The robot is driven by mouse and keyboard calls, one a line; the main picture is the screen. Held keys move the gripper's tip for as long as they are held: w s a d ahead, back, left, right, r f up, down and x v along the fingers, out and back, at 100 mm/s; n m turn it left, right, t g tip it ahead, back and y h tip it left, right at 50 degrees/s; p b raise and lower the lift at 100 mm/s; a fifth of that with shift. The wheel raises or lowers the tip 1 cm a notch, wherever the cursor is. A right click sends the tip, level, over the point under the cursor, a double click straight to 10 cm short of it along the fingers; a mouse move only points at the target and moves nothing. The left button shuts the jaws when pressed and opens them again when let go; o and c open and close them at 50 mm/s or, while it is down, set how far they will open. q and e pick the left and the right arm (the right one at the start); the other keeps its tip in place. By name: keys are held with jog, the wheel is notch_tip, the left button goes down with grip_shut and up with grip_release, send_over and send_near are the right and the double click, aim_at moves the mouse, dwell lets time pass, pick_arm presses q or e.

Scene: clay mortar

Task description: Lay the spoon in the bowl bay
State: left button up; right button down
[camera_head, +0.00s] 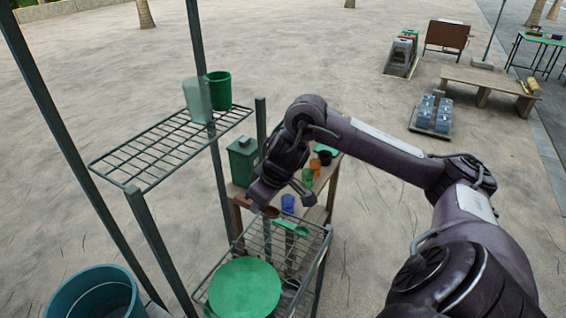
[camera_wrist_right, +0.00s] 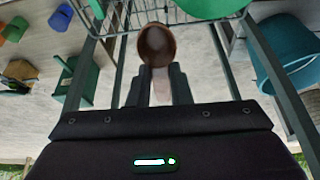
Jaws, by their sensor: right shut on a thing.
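My right gripper (camera_head: 259,205) is above the far side of the lower wire rack (camera_head: 315,262). In the right wrist view its two fingers (camera_wrist_right: 160,88) are shut on a brown spoon, whose rounded bowl (camera_wrist_right: 157,45) sticks out beyond the fingertips. The brown spoon bowl (camera_head: 271,212) also shows in the head view, close to the rack's far edge. Its handle is mostly hidden between the fingers. A large green round dish (camera_head: 244,288) lies on the near part of the rack. No marking shows which part is the bowl bay. My left gripper is out of view.
A green spoon-like piece (camera_head: 290,228) lies at the rack's far end. An upper wire shelf (camera_head: 160,150) and posts stand left; a teal tub (camera_head: 95,295) is front left.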

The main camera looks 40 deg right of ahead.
send_over(278, 247)
jog(key=s+a, duration=0.1)
jog(key=d, duration=0.1)
jog(key=shift+n, duration=0.3)
notch_tip(278, 247, down, 15)
jog(key=shift+s+d+r+b, duration=0.1)
jog(key=shift+s+d+b, duration=0.05)
jog(key=shift+b, duration=0.4)
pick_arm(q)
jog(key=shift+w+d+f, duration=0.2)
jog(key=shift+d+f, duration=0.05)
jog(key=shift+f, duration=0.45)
pick_arm(e)
jog(key=shift+f, duration=2.45)
jog(key=c, duration=1.3)
grip_release()
jog(key=shift+f, duration=0.1)
